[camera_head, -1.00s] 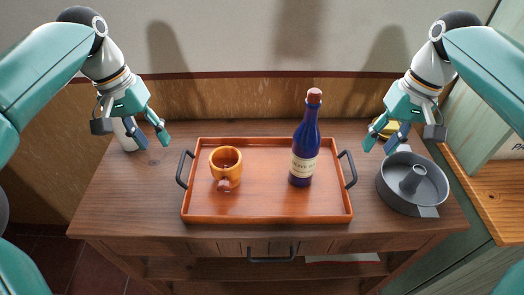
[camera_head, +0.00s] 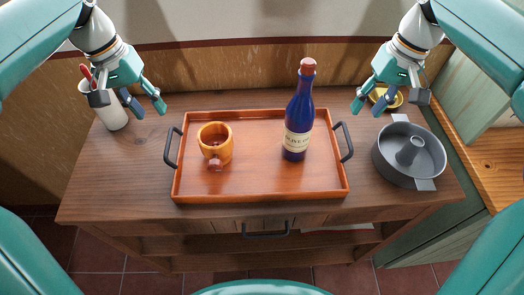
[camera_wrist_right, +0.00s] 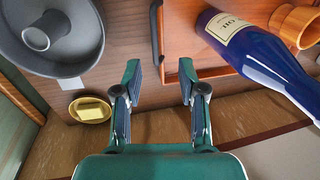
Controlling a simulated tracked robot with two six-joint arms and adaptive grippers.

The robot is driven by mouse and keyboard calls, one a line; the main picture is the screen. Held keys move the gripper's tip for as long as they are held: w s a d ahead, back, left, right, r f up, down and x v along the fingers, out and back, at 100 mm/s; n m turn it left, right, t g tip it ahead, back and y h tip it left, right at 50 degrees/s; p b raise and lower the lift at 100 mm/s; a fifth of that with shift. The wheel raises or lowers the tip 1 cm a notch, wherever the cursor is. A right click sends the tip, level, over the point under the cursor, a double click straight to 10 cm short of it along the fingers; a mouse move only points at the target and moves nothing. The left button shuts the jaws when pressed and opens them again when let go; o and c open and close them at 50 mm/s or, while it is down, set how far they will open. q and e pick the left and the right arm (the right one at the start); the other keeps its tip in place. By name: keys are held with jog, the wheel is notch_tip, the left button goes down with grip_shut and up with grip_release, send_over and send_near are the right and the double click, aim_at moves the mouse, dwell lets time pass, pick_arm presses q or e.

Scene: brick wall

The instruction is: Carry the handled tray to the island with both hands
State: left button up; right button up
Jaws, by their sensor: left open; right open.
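The orange-brown wooden tray (camera_head: 258,188) lies flat on the wooden cabinet top, with a dark handle at its left end (camera_head: 171,147) and one at its right end (camera_head: 344,142). A wooden mug (camera_head: 215,143) and a blue bottle (camera_head: 298,118) stand in it. My left gripper (camera_head: 146,107) is open and empty, above and behind the left handle. My right gripper (camera_head: 373,105) is open and empty, behind and right of the right handle. In the right wrist view my right gripper (camera_wrist_right: 160,85) shows spread fingers, with the handle (camera_wrist_right: 156,40) beyond them. The island is not identifiable.
A grey ring cake pan (camera_head: 408,153) sits close to the tray's right side. A yellow dish (camera_head: 384,98) is behind it, near the right gripper. A white utensil holder (camera_head: 110,112) stands at the back left. A wooden counter (camera_head: 477,135) is at the right.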

aim_at(338, 146)
pick_arm(q)
jog(key=d+f, duration=0.1)
jog(key=f, duration=0.3)
jog(key=d+f, duration=0.1)
jog(key=f, duration=0.9)
jog(key=shift+d, duration=0.4)
pick_arm(e)
jog(key=a+f, duration=0.1)
jog(key=f, duration=0.3)
jog(key=a+f, duration=0.1)
jog(key=f, duration=0.4)
jog(key=a+f, duration=0.1)
jog(key=f, duration=0.4)
jog(key=shift+s, duration=0.1)
pick_arm(q)
grip_shut()
pick_arm(e)
grip_shut()
pick_arm(q)
jog(key=shift+w, duration=0.1)
